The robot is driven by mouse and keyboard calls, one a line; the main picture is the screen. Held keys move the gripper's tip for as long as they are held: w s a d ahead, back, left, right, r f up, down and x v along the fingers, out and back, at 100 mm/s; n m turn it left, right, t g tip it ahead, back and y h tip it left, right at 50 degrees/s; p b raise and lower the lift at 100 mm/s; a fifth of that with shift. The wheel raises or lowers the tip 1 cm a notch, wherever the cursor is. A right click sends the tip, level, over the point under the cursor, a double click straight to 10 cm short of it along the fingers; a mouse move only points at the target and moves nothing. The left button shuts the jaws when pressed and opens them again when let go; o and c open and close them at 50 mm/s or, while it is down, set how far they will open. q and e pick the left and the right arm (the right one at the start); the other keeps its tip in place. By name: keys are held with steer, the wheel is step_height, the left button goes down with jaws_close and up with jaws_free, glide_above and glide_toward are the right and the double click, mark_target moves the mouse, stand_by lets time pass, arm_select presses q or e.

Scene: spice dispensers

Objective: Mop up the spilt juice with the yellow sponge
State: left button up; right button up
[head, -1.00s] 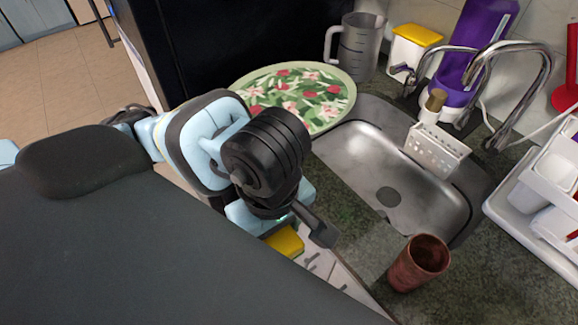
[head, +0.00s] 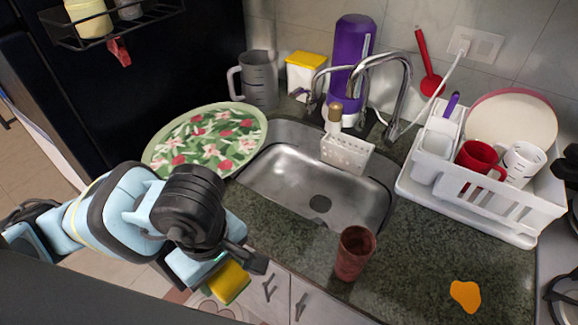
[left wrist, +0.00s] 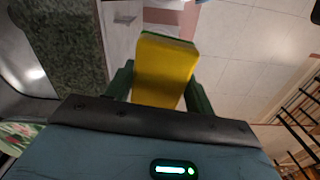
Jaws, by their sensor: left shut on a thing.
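My left gripper (head: 236,272) is shut on the yellow sponge (head: 229,283), which has a green layer on one side. In the head view the sponge hangs in front of the counter's front edge, below the counter top. In the left wrist view the sponge (left wrist: 164,72) sits between the two fingers (left wrist: 158,92), with floor and cabinet front beyond it. The spilt juice (head: 465,294) is an orange patch lying flat on the counter at the lower right, well apart from the sponge. My right gripper is not in view.
A brown-red cup (head: 354,254) stands on the counter between sponge and spill. The sink (head: 290,185) lies behind it. A white dish rack (head: 520,205) is behind the spill. A patterned plate (head: 207,139) lies left of the sink. Bare counter (head: 410,270) lies between cup and spill.

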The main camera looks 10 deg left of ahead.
arm_select(q)
steer(key=w+a+r+m, duration=0.1)
steer(key=w+a+m, duration=0.3)
steer(key=w+m, duration=0.7)
steer(key=shift+a+m, duration=0.3)
steer(key=shift+m, duration=0.5)
steer(key=shift+s, duration=0.1)
